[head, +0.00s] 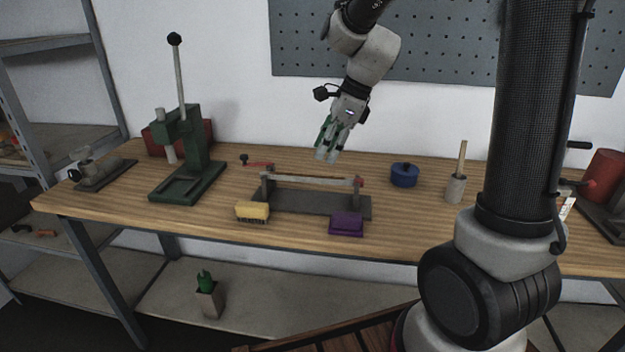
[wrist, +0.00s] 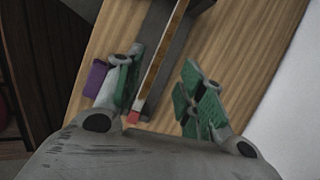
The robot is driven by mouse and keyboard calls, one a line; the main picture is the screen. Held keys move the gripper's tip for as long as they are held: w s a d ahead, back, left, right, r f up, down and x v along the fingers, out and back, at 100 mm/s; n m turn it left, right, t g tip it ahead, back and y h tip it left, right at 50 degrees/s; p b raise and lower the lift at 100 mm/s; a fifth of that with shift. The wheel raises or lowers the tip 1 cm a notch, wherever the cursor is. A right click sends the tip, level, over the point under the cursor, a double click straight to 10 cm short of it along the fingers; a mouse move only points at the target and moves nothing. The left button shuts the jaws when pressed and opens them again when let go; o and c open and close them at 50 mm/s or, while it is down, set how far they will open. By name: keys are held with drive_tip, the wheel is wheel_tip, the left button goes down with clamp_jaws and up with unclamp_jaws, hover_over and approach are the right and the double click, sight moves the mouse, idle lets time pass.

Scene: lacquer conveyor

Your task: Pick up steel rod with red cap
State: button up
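The steel rod (head: 310,180) lies across two uprights of a dark grey stand (head: 290,203) on the wooden bench. Its red cap (head: 360,182) is at the right end. In the wrist view the rod (wrist: 161,62) runs at a slant, with the red cap (wrist: 133,117) at its lower end. My gripper (head: 326,155) points down above the bench and appears a little above and behind the rod. In the wrist view my gripper (wrist: 160,85) is open and empty, its green-padded fingers apart. The rod shows between them, nearer the left finger; whether it is at finger depth I cannot tell.
A yellow brush (head: 252,211) and a purple block (head: 346,224) sit at the stand's front. A blue tin (head: 404,175) and a pot with a wooden stick (head: 455,188) stand right. A tall green press (head: 190,160) stands left. A small red-handled tool (head: 258,162) lies behind.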

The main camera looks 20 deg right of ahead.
sight(313, 176)
drive_tip(key=shift+a+f+m, duration=0.1)
drive_tip(key=shift+f+m, duration=0.1)
drive_tip(key=shift+m, duration=0.7)
drive_tip(key=x, duration=0.7)
drive_tip(key=shift+w+f, duration=0.1)
drive_tip(key=shift+f, duration=0.15)
drive_tip(key=shift+c, duration=0.4)
clamp_jaws()
